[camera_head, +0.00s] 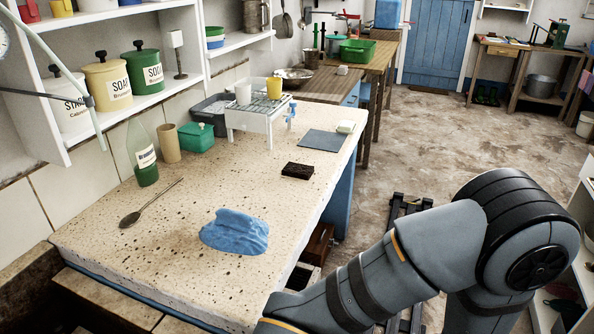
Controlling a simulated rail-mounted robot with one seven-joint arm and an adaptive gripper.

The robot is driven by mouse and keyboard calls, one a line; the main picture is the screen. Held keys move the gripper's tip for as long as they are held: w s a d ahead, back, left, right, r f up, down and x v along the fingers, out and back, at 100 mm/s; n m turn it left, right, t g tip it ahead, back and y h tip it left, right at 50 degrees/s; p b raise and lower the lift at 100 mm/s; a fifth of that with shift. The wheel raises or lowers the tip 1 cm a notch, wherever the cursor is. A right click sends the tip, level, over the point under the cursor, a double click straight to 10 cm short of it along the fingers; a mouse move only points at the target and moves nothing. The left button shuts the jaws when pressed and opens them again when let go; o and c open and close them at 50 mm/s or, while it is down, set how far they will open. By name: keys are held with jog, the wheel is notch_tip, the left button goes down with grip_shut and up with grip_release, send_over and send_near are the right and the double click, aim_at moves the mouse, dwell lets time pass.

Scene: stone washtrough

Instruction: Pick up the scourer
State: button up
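A small dark brown block with a rough top (298,170), which looks like the scourer, lies flat on the speckled stone counter (240,190), near its right edge. Nothing covers it. My arm comes in from the lower right, and its far end runs out of the picture at the bottom. My gripper is not in view, so I cannot see whether it is open or shut.
A crumpled blue cloth (235,231) and a spoon (150,203) lie nearer. A green-based bottle (146,165) stands left. Counter around the dark block is clear.

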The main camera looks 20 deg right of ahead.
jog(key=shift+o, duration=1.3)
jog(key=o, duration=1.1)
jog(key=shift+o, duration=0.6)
